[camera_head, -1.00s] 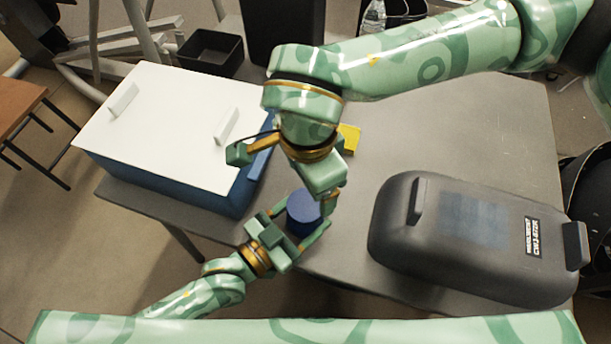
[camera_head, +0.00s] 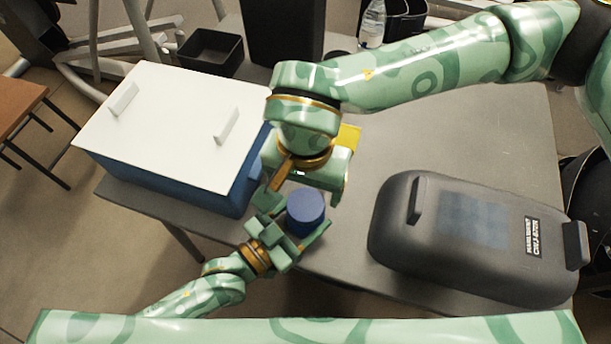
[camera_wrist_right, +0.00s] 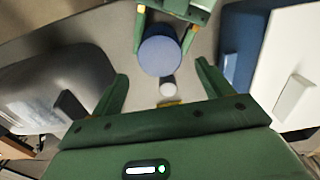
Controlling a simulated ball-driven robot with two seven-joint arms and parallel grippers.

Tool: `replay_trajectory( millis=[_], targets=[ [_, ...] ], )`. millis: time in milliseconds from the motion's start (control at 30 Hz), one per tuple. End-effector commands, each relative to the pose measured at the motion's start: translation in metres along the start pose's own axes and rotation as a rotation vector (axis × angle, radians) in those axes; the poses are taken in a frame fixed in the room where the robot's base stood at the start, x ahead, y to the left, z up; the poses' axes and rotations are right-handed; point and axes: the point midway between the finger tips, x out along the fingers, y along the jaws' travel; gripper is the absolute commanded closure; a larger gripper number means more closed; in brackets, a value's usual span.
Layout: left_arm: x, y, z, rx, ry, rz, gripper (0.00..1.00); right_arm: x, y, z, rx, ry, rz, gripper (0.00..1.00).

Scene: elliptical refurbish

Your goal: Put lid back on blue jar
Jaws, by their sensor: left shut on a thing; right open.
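The blue jar (camera_head: 305,212) stands upright near the front edge of the grey table, with a flat, round blue top. That top also shows in the right wrist view (camera_wrist_right: 160,55); it looks like a flat disc, and I cannot tell any seam between lid and jar. My left gripper (camera_head: 292,224) is shut around the jar's sides from the front left. My right gripper (camera_head: 308,188) is open and empty, just behind and above the jar, pointing down. In the right wrist view its fingers (camera_wrist_right: 162,74) are spread, with the jar top beyond them.
A blue box with a white lid (camera_head: 175,120) stands left of the jar, and a dark grey case (camera_head: 470,240) lies to the right. A yellow object (camera_head: 349,137) lies behind my right gripper. A small white object (camera_wrist_right: 168,88) shows near the jar. The table's back right is clear.

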Motion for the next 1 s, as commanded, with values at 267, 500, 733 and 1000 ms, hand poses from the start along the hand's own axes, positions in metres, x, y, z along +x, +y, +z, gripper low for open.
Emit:
replay_trajectory(
  millis=[267, 500, 733, 1000],
  targets=[
    [0.0, 0.0, 0.0, 0.0, 0.001, 0.0, 1.0, 0.043, 0.0, 0.001, 0.002, -0.003, 0.001, 0.22],
    [0.0, 0.0, 0.0, 0.0, 0.001, 0.0, 1.0, 0.06, 0.0, 0.0, 0.001, 0.0, 0.001, 0.22],
    [0.0, 0.0, 0.0, 0.0, 0.001, 0.0, 1.0, 0.061, 0.0, 0.0, 0.001, 0.001, 0.0, 0.22],
    [0.0, 0.0, 0.0, 0.0, 0.001, 0.0, 1.0, 0.061, 0.0, 0.0, 0.001, 0.0, 0.0, 0.67]
  ],
)
